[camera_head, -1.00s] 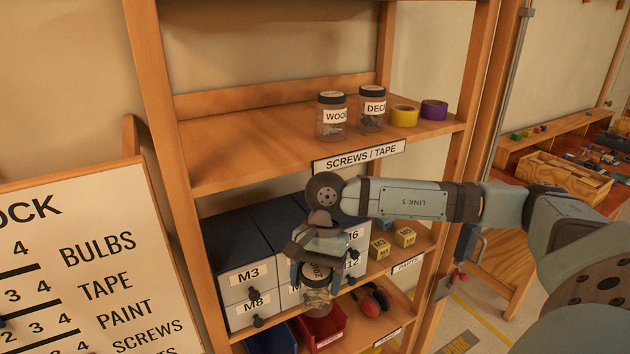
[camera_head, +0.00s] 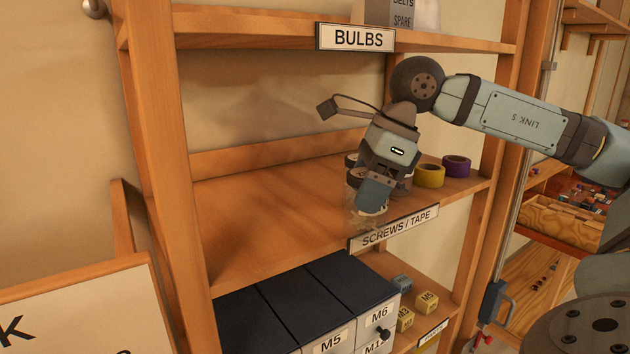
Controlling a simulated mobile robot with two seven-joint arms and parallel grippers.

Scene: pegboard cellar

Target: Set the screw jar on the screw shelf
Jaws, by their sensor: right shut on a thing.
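My right gripper (camera_head: 372,194) is shut on the screw jar (camera_head: 357,217), a clear jar with pale contents at its bottom. The fingers cover much of the jar. The jar is at the front edge of the screw shelf (camera_head: 255,215), above and partly in front of the SCREWS / TAPE label (camera_head: 394,228). I cannot tell whether its base touches the shelf. Two other jars stand behind my gripper and are mostly hidden; a dark lid (camera_head: 351,159) shows. My left gripper is not in view.
A yellow tape roll (camera_head: 429,175) and a purple tape roll (camera_head: 456,166) sit at the shelf's right end. The shelf's left half is bare. The BULBS shelf (camera_head: 270,43) is above. Dark drawer boxes (camera_head: 300,300) and small yellow boxes (camera_head: 427,302) are below.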

